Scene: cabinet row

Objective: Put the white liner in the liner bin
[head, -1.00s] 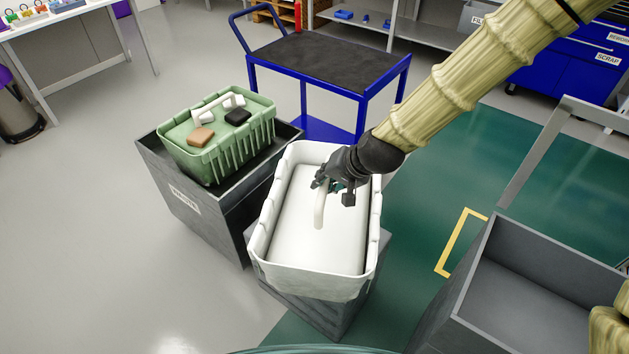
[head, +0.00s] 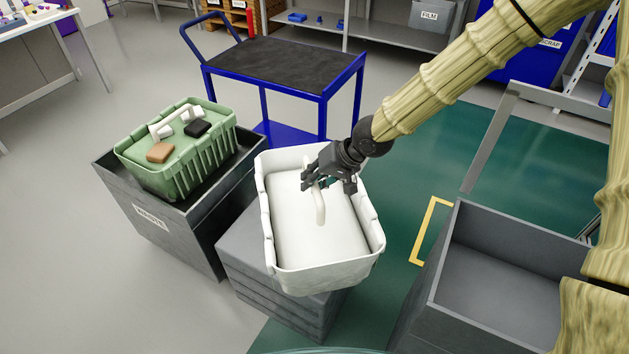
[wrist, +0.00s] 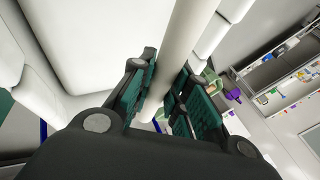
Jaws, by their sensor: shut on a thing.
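The white liner (head: 290,220) is an open tub with an upright white handle (head: 320,205) in its middle. My gripper (head: 322,180) is shut on the upper part of that handle. The wrist view shows the handle (wrist: 178,50) between the green-padded fingers (wrist: 165,100). The liner hangs over the right part of a grey block (head: 240,250), slightly turned, and appears raised off it. An empty grey open bin (head: 500,310) stands at the right. Another grey bin (head: 185,235) at the left has a label I cannot read surely. I cannot tell which is the liner bin.
A green crate (head: 190,160) with a brown block (head: 160,152) and a black block (head: 198,128) sits in the left bin. A blue cart (head: 285,65) stands behind. A grey rail (head: 485,140) rises behind the right bin. Green floor lies between liner and right bin.

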